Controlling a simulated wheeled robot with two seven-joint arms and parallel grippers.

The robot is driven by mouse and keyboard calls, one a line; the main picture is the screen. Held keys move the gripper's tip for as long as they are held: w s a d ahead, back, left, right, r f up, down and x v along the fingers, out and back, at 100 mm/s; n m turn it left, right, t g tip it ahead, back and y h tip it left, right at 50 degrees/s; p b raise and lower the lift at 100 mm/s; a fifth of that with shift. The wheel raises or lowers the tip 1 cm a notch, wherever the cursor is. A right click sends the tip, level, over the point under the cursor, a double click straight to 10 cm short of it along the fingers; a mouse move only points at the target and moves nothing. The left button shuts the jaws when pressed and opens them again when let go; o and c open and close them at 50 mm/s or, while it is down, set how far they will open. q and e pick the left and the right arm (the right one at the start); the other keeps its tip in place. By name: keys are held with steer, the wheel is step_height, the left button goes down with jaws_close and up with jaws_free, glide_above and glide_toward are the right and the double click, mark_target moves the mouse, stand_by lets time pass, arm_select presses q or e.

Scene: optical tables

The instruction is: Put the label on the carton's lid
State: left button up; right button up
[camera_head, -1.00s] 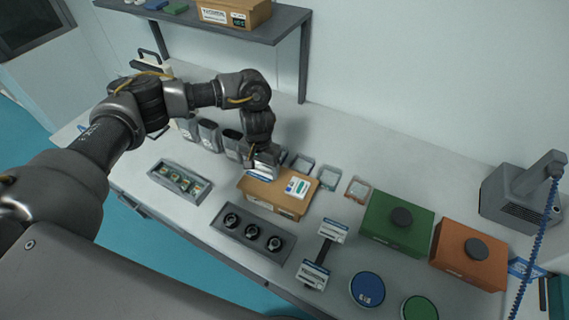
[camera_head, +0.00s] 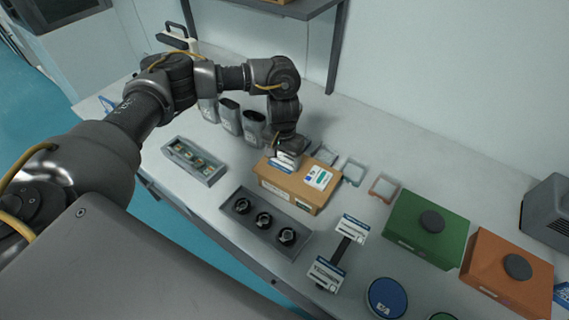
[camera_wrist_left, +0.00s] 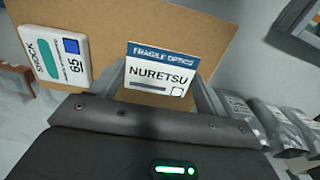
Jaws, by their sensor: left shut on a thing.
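The cardboard carton (camera_head: 300,190) sits on the table, with a white stock label (camera_head: 319,177) on the right part of its lid. That stock label also shows in the left wrist view (camera_wrist_left: 56,51). My left gripper (camera_head: 284,158) is over the left part of the lid, shut on a white and blue label (camera_wrist_left: 160,68) that reads "FRAGILE OPTICS NURETSU". The held label also shows in the head view (camera_head: 281,164), at or just above the lid; I cannot tell whether it touches. My right gripper is not in view.
A grey tray with black round parts (camera_head: 225,209) lies in front of the carton, and another grey tray (camera_head: 208,178) is to its left. A label stand (camera_head: 343,250) and green box (camera_head: 424,226) are to the right.

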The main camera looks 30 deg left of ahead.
mark_target(283, 163)
arm_select(q)
steer(key=shift+s, duration=0.15)
steer(key=shift+f, duration=0.15)
steer(key=shift+s+f, duration=0.4)
steer(key=shift+f, duration=0.2)
steer(key=o, duration=0.9)
steer(key=shift+d, duration=0.1)
steer(key=shift+o, duration=0.3)
steer(key=r, duration=0.2)
steer(key=w+r, duration=0.1)
steer(key=r, duration=0.1)
steer(key=shift+w+r, duration=0.2)
step_height(283, 163, up, 9)
steer(key=b, duration=0.1)
steer(key=shift+s, duration=0.2)
